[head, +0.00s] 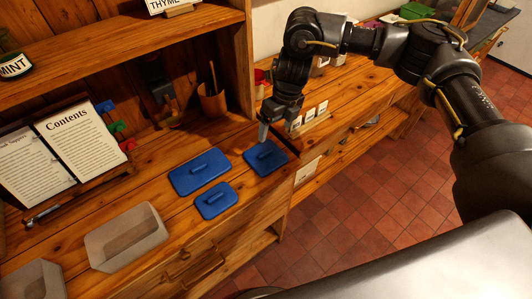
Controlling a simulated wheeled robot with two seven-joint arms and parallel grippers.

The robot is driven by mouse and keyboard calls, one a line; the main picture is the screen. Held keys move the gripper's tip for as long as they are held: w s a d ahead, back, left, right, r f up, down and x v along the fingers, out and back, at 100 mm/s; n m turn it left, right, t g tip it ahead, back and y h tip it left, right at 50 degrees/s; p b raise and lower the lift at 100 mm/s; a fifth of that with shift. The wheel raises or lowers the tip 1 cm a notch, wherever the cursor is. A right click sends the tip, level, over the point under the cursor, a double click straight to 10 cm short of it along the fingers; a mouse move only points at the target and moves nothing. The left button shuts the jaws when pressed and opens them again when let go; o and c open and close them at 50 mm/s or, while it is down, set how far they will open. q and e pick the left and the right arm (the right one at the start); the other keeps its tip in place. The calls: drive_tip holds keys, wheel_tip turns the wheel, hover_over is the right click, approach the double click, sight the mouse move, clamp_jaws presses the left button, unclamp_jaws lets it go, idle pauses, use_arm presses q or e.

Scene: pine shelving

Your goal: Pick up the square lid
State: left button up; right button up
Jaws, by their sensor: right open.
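The square lid (256,167) is blue with a raised handle on top and lies flat on the wooden counter near its right end. My right gripper (275,132) is open, points down and is over the lid's far side. A fingertip is close above the lid, and I cannot tell whether it touches. Nothing shows between the fingers. A larger rectangular blue lid (187,181) lies to the left, and a smaller blue lid (207,209) lies in front of it. My left gripper is not in view.
Two grey open containers, one (110,262) whole and one (38,281) cut off, stand at the front left. An open book (76,140) on a stand and a wooden cup (212,102) are behind. The shelf's upright post (240,60) stands behind and left of my right gripper.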

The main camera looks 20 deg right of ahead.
sight(270, 150)
drive_tip(key=f, duration=0.1)
drive_tip(key=a+f+p, duration=0.1)
drive_tip(key=f, duration=0.1)
drive_tip(key=shift+w+f, duration=0.15)
drive_tip(key=shift+f, duration=0.5)
drive_tip(key=f+p, duration=0.3)
drive_tip(key=f, duration=0.1)
drive_tip(key=shift+a+f, duration=0.15)
drive_tip(key=shift+a, duration=0.05)
drive_tip(key=shift+f, duration=0.3)
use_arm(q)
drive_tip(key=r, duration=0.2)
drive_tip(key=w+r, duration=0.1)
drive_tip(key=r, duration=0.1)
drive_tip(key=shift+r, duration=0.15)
use_arm(e)
drive_tip(key=shift+c, duration=0.4)
drive_tip(key=c, duration=0.5)
